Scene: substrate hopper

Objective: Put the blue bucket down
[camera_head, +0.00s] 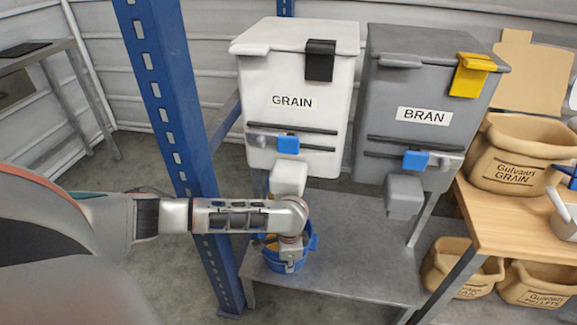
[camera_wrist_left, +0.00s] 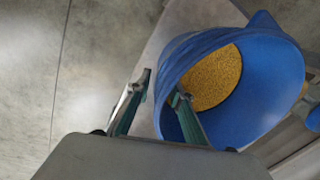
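The blue bucket (camera_head: 285,265) is at the left end of the grey low shelf, below the spout of the GRAIN hopper (camera_head: 293,100). It appears to stand on the shelf, but my arm hides part of it. In the left wrist view the bucket (camera_wrist_left: 275,85) holds yellow grain (camera_wrist_left: 213,80). My left gripper (camera_head: 290,255) is at the bucket's rim. In the wrist view its fingers (camera_wrist_left: 162,84) are apart, one inside the bucket and one outside, with a visible gap between the outer finger and the wall. My right gripper is out of view.
A blue upright post (camera_head: 170,110) stands just left of the bucket. The grey BRAN hopper (camera_head: 425,100) hangs to the right. The shelf (camera_head: 350,265) is clear right of the bucket. A wooden table (camera_head: 510,215) with a Gulvain GRAIN sack (camera_head: 515,160) is at right, with more sacks below.

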